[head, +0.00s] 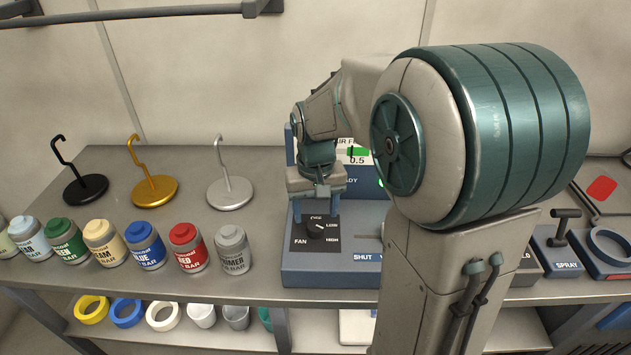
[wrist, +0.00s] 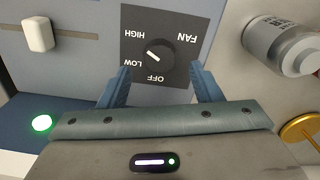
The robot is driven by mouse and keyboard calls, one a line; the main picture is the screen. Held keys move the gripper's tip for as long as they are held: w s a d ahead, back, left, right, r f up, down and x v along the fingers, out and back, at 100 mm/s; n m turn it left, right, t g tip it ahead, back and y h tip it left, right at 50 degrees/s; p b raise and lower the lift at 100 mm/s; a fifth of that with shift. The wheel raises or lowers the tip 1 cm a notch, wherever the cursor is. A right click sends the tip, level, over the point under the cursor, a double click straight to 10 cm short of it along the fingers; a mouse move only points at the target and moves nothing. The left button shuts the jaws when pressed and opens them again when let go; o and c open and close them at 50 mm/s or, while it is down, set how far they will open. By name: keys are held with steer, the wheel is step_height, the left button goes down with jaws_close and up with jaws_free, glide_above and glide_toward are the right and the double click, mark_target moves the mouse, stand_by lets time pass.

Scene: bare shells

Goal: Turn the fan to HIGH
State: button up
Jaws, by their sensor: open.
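The fan knob (head: 316,229) is a round black dial on a dark square plate marked OFF, LOW, HIGH and FAN, on the front of a blue panel (head: 305,272). In the wrist view the knob (wrist: 161,52) sits near the top middle. Its white mark lies on the side of LOW and HIGH, and appears nearest LOW. My gripper (head: 316,206) is open and empty, above the plate in the head view. In the wrist view its two blue fingers (wrist: 160,67) are spread to either side of the plate, and the knob is between their lines, apart from both.
Paint jars, including a grey primer jar (head: 233,250), stand in a row left of the panel. Hook stands, one silver (head: 230,192), are behind them. A white switch (wrist: 38,34) and a lit green button (wrist: 42,123) are on the panel. My arm hides the panel's right part.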

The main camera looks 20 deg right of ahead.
mark_target(315, 225)
step_height(315, 225, up, 10)
steer(key=shift+r, duration=0.15)
stand_by(0.5)
